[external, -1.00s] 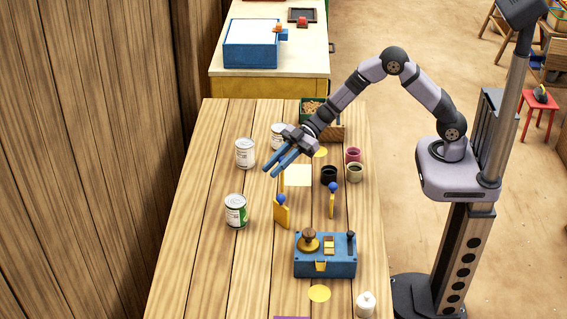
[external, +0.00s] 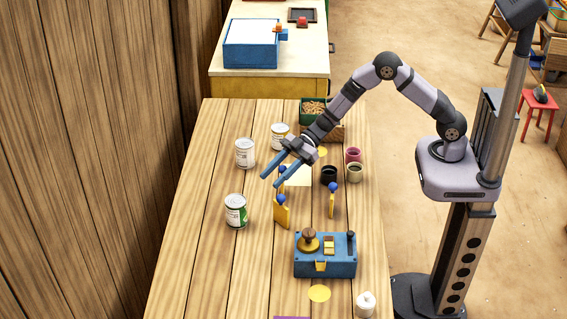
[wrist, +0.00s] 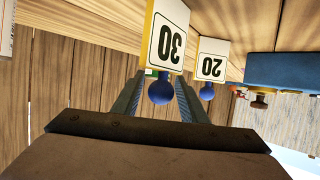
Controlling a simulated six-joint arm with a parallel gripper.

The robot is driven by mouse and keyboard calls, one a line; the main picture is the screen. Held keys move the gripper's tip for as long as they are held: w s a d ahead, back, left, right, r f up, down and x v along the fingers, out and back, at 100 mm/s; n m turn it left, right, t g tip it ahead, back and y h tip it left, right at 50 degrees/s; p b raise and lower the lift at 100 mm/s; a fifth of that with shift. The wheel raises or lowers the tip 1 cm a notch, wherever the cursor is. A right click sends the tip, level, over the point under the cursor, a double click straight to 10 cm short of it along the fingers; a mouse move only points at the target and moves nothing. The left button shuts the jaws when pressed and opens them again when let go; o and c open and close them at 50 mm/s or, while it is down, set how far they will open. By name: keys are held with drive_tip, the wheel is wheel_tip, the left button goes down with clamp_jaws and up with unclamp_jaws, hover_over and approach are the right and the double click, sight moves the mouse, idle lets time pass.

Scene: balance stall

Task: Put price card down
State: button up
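A yellow-edged price card (external: 281,187) with a blue ball on top stands upright on the table, beside or on the left edge of a pale square (external: 299,177). My gripper (external: 270,182) is open, and its blue fingers are spread around this card's ball. In the wrist view a card marked 30 (wrist: 166,38) has its ball between my fingers (wrist: 160,95), with gaps on both sides. In the external view two more cards stand upright, one nearer the camera (external: 282,216) and one to the right (external: 331,206).
A blue balance box (external: 325,256) stands in front. Cans stand at the left (external: 236,211), further back (external: 245,153) and behind my gripper (external: 279,135). A black cup (external: 329,174) and other cups are to the right. The table's left front is clear.

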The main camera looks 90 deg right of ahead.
drive_tip(key=shift+r, duration=0.1)
drive_tip(key=shift+d+r, duration=0.1)
drive_tip(key=shift+d, duration=0.05)
drive_tip(key=b+v, duration=0.1)
drive_tip(key=v, duration=1)
drive_tip(key=shift+s+d, duration=0.25)
drive_tip(key=shift+s, duration=0.1)
